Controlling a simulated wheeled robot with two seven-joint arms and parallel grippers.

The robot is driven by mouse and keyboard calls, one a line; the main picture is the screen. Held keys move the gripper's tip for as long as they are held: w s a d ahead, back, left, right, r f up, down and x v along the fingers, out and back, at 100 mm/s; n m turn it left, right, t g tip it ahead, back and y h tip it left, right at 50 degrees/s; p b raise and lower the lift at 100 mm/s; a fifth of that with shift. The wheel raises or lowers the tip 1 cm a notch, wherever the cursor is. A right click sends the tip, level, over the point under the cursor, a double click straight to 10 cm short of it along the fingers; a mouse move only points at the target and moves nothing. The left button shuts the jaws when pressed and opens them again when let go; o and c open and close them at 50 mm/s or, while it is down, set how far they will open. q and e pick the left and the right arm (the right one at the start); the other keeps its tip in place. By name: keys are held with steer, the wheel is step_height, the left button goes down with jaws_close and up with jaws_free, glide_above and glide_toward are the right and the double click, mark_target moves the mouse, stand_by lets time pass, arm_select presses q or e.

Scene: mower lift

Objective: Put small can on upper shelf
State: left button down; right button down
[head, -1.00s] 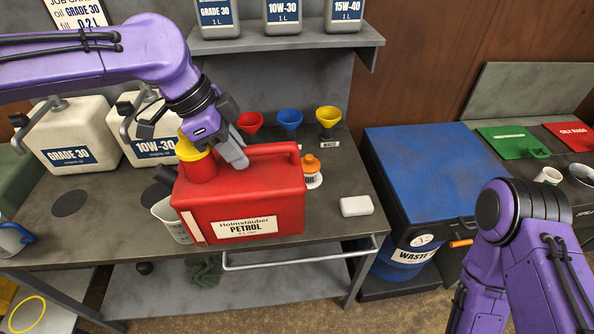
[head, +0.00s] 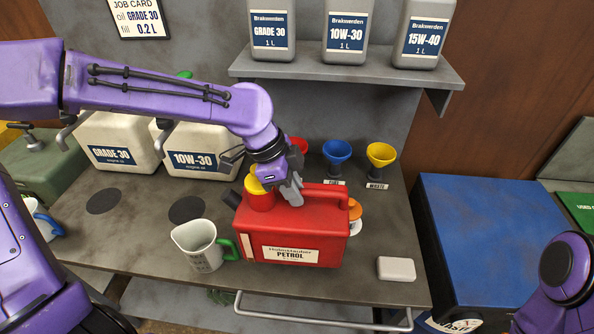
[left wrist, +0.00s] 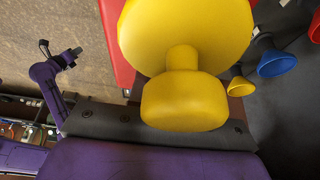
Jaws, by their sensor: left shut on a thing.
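A red petrol can (head: 315,225) with a white label and a yellow cap (head: 258,184) is over the bench. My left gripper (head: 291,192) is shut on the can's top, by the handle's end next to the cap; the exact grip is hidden. The cap fills the middle of the left wrist view (left wrist: 185,40). I cannot tell whether the can's base touches the bench. The upper shelf (head: 300,72) carries grey oil bottles (head: 345,35). In the left wrist view a distant purple arm ends in a dark part; its jaw state is too small to tell.
A jug (head: 197,248) with a green handle stands left of the can. Blue (head: 337,152) and yellow (head: 381,157) funnels are behind it, and a white box (head: 396,268) is at front right. Cream canisters (head: 118,140) stand at back left. A blue-lidded bin (head: 480,235) is at right.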

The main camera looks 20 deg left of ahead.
mark_target(294, 213)
arm_select(q)
step_height(294, 213, down, 8)
steer(key=shift+r+p, duration=0.15)
steer(key=shift+p, duration=0.35)
steer(key=shift+w+f, duration=0.2)
steer(key=shift+f, duration=0.3)
steer(key=c, duration=1.5)
jaws_free()
steer(key=shift+s+f, duration=0.1)
steer(key=o, duration=0.4)
steer(key=shift+s, duration=0.1)
steer(key=shift+o, duration=0.2)
